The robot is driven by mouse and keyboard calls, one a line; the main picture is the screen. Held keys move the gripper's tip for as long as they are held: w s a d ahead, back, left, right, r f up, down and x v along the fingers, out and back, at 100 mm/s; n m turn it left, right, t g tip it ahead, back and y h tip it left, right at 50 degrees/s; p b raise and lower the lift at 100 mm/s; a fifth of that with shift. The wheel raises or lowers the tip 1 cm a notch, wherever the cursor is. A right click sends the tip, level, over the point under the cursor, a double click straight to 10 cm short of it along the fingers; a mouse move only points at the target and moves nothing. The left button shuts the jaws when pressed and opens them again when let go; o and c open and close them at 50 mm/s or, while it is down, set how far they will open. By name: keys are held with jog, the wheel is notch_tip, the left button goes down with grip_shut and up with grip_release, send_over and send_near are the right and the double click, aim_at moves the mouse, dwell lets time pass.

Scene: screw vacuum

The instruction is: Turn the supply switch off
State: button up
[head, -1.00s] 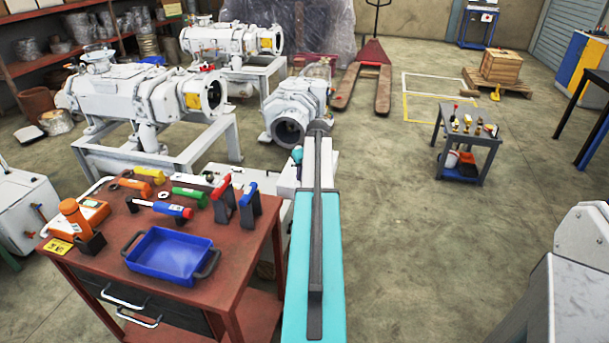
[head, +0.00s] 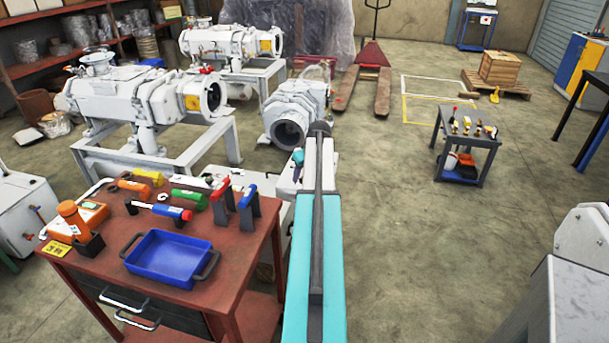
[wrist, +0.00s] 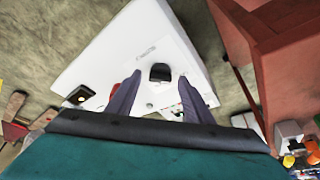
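In the wrist view, a white cabinet (wrist: 135,50) lies ahead of my gripper (wrist: 159,76). Its two dark fingers are spread apart, with nothing held. A small black knob-like part (wrist: 160,72) on the white surface appears between the fingertips; it may be the supply switch, but I cannot read its position or tell whether a finger touches it. A black square fitting (wrist: 80,95) sits further left.
A red-brown workbench (head: 190,295) with tools and a blue tray (head: 170,256) stands close on the left. White pumps (head: 150,95) on frames stand behind it. A grey cart (head: 468,140) is at the right. The floor between is clear.

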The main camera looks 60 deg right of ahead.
jog(key=shift+s+r, duration=0.1)
jog(key=b+v, duration=0.2)
jog(key=v, duration=1.1)
jog(key=shift+r, duration=0.3)
jog(key=shift+s+a, duration=0.1)
dwell(0.4)
jog(key=shift+s+f, duration=0.1)
